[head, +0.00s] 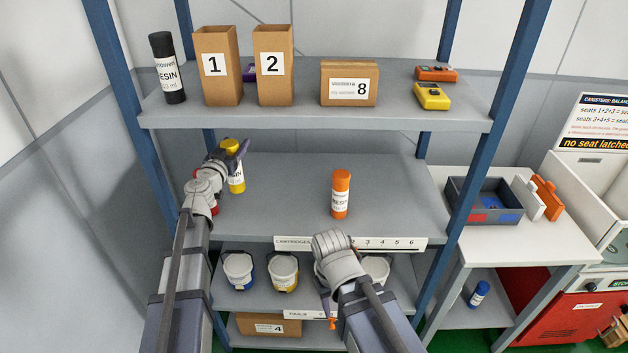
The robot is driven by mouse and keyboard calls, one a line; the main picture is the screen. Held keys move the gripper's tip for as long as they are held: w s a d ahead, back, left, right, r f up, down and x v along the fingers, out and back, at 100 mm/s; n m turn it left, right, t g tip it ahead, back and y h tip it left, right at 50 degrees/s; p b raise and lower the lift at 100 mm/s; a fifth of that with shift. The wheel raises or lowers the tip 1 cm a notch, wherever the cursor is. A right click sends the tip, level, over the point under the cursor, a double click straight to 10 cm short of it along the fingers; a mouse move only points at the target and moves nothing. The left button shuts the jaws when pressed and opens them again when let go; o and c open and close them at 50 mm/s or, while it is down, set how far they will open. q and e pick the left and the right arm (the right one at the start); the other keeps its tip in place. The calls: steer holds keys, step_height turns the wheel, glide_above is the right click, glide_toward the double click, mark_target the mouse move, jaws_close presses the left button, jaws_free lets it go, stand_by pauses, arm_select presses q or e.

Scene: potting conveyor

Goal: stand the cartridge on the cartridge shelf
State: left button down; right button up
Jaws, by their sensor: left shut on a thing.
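A cartridge with a yellow cap and a white label (237,181) is at the left part of the middle shelf, labelled as the cartridge shelf (390,205). My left gripper (232,150) is shut on it near the cap. The cartridge looks nearly upright; I cannot tell whether its base touches the shelf. An orange cartridge (341,194) stands upright on the same shelf, right of centre. My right gripper (327,305) hangs low in front of the pail shelf, its fingers mostly hidden by its wrist.
Something red (214,207) shows partly behind my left arm. The top shelf holds a black resin tube (167,70), boxes 1 (214,88), 2 (273,90) and 8 (349,70). Pails (283,271) stand below. Shelf space between the two cartridges is clear. Blue posts (478,150) flank the shelves.

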mark_target(239, 173)
arm_select(q)
step_height(239, 173, down, 10)
steer(key=b, duration=1)
steer(key=shift+d, duration=0.1)
steer(key=shift+f+b, duration=0.15)
steer(key=shift+b, duration=0.3)
steer(key=shift+c, duration=0.5)
jaws_free()
steer(key=shift+s+r, duration=0.25)
steer(key=shift+s, duration=0.15)
steer(key=s+a, duration=0.2)
steer(key=s, duration=0.9)
steer(key=shift+a, duration=0.15)
